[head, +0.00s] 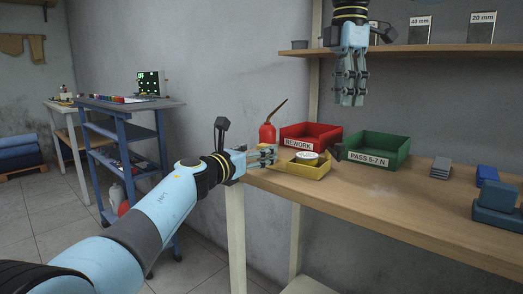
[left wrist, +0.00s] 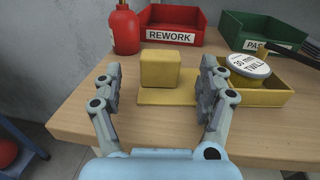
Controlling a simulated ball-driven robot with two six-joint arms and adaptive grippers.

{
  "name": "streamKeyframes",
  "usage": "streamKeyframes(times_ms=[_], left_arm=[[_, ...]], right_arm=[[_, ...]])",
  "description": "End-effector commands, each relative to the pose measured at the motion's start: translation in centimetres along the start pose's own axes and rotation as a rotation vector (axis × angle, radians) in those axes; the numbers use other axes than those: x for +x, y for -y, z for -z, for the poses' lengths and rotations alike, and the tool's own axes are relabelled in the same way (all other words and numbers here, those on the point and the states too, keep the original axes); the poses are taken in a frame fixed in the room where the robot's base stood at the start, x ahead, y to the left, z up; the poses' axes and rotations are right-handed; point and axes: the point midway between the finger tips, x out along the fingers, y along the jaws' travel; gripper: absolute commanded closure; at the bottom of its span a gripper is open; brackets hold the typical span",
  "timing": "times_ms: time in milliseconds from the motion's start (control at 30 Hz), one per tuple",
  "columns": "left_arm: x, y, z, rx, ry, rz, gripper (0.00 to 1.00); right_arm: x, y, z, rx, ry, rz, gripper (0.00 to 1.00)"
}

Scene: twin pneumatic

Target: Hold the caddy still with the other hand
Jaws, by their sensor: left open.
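The yellow caddy (head: 305,171) stands near the left end of the workbench. In the left wrist view its tray (left wrist: 258,97) holds a round tin (left wrist: 248,66) with a white label, and a flat yellow plate with a yellow block (left wrist: 160,71) extends to the left. My left gripper (head: 275,155) reaches in at the caddy's left end. In the left wrist view my left gripper (left wrist: 161,66) is open, one finger on each side of the block, with gaps visible. My right gripper (head: 350,100) hangs high above the bench, pointing down, apart from everything; its finger gap is unclear.
A red REWORK bin (head: 311,136), a green PASS bin (head: 376,149) and a red oil can (head: 268,133) stand behind the caddy. Grey plates (head: 441,167) and blue blocks (head: 495,200) lie to the right. A shelf (head: 430,49) runs above. The bench's front middle is clear.

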Motion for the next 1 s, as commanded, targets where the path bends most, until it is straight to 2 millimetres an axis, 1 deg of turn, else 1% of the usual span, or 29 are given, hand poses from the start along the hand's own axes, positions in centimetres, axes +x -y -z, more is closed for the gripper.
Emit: streamKeyframes(times_ms=[33, 100, 300, 467, 700, 767, 1000], left_arm=[[0.8, 0.0, -0.1, -0.001, -0.002, 0.000, 0.25], [1.6, 0.0, 0.0, -0.001, -0.001, 0.003, 0.25], [3.0, 0.1, 0.0, -0.001, -0.001, 0.002, 0.25], [3.4, 0.1, 0.0, -0.001, -0.001, 0.000, 0.25], [3.4, 0.0, 0.0, 0.000, -0.001, 0.000, 0.25], [3.4, 0.0, 0.0, 0.000, -0.001, 0.000, 0.32], [3.4, 0.0, 0.1, 0.000, -0.001, 0.000, 0.63]], right_arm=[[0.0, 0.0, 0.0, 0.000, 0.000, 0.000, 0.62], [0.0, 0.0, 0.0, 0.000, 0.000, 0.000, 0.62], [0.0, 0.0, 0.0, 0.000, 0.000, 0.000, 0.62], [0.0, 0.0, 0.0, 0.000, 0.000, 0.000, 0.62], [0.0, 0.0, 0.0, 0.000, 0.000, 0.000, 0.62], [0.0, 0.0, 0.0, 0.000, 0.000, 0.000, 0.62], [0.0, 0.0, 0.0, 0.000, 0.000, 0.000, 0.62]])
